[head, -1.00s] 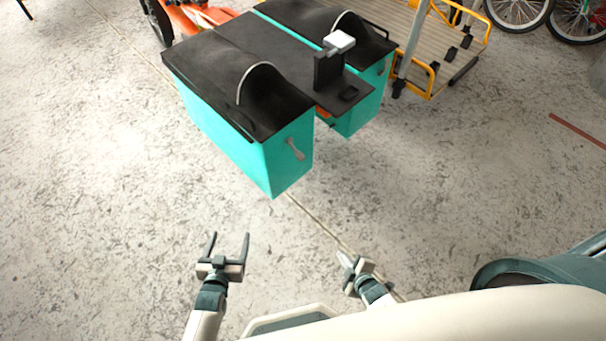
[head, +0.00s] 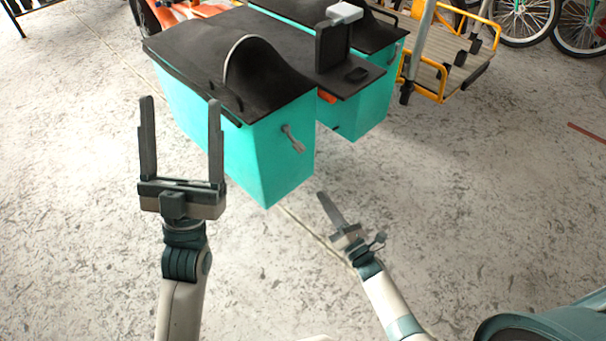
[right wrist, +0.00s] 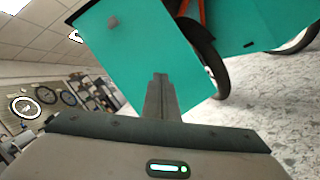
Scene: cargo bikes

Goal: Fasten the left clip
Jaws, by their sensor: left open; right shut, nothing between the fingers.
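The left clip is a small grey piece (head: 293,138) on the near end face of the left teal pannier box (head: 282,170). It also seems to show as a grey tab in the right wrist view (right wrist: 113,22). A black lid flap (head: 275,85) covers the box top. I cannot tell whether the clip is latched. My left gripper (head: 181,99) is open and empty, in front of the box's left side in the picture. My right gripper (head: 322,196) is shut and empty, below and right of the clip, apart from it. Its closed fingers show in the right wrist view (right wrist: 160,78).
A second teal box (head: 358,115) stands to the right, with a black rack plate and upright block (head: 332,45) between. A yellow-framed cargo platform (head: 440,70) and bicycle wheels (head: 525,18) are behind right. The near floor (head: 480,190) is clear.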

